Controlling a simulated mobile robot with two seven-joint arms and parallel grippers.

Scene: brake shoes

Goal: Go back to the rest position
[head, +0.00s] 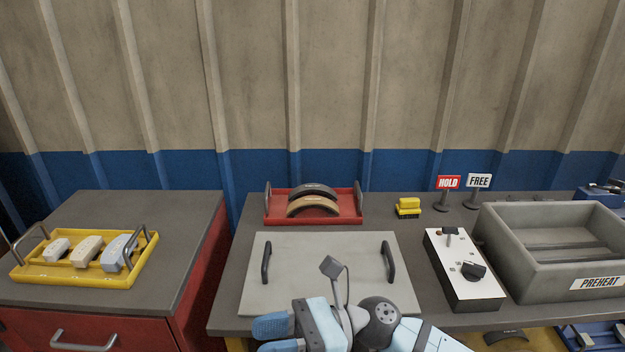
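My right gripper (275,338) is at the bottom middle, in front of the light grey plate with two black handles (318,265). Its arm comes in from the lower right, and its light blue fingers point left. The lower finger is partly cut off by the picture edge, so its opening is unclear. I see nothing held in it. My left gripper is not in view. A red tray (357,214) behind the plate holds a black and a brown curved brake shoe (312,207). A yellow tray (75,281) on the left cabinet holds several light-coloured shoes (87,251).
A grey PREHEAT bin (598,283) stands at the right. Beside it are a white control box with a black knob (463,262), a HOLD sign (448,183), a FREE sign (479,181) and a yellow block (408,206). A gap separates the red cabinet (195,290) from the bench.

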